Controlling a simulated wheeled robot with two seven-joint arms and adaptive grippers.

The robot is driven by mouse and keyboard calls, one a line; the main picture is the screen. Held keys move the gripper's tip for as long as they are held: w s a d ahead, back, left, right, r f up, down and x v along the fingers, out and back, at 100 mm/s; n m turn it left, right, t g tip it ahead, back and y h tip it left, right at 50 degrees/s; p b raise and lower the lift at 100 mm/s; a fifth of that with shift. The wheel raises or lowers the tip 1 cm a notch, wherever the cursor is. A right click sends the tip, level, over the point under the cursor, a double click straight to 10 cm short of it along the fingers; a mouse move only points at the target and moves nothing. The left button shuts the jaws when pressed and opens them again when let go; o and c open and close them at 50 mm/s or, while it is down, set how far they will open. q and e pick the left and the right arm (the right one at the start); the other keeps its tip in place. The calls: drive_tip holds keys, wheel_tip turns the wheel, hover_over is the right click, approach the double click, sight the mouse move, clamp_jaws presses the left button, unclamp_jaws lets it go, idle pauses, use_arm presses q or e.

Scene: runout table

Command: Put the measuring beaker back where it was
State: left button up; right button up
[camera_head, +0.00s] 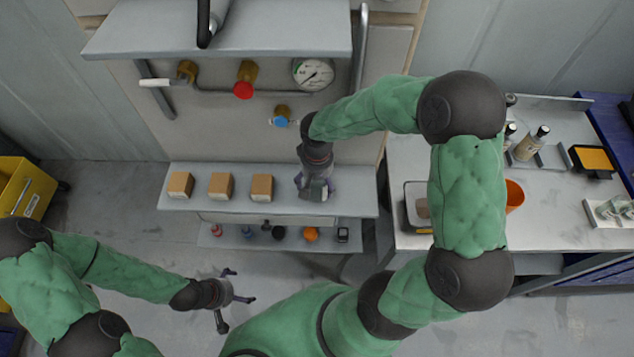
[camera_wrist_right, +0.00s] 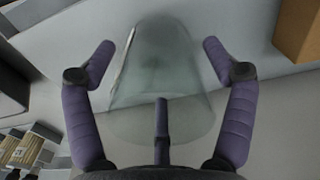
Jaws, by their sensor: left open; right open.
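The measuring beaker (camera_wrist_right: 160,65) is clear glass and shows in the right wrist view between the spread fingers of my right gripper (camera_wrist_right: 160,55). The fingers stand apart from its sides, with a visible gap on both sides. In the head view my right gripper (camera_head: 316,190) is over the right end of the grey shelf (camera_head: 345,203), and it and the arm mostly hide the beaker there. I cannot tell how the beaker's base meets the shelf. My left gripper (camera_head: 236,299) is open and empty, low over the floor at the lower left.
Several tan blocks (camera_head: 221,186) stand in a row on the shelf, left of my right gripper. A lower shelf holds small items such as an orange one (camera_head: 311,234). Valves and a gauge (camera_head: 313,74) are above. A white worktable (camera_head: 560,190) stands to the right.

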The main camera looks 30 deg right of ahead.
wheel_tip(320, 180, up, 11)
drive_tip(key=p, duration=0.1)
drive_tip(key=shift+p, duration=0.4)
drive_tip(key=shift+s+f, duration=0.1)
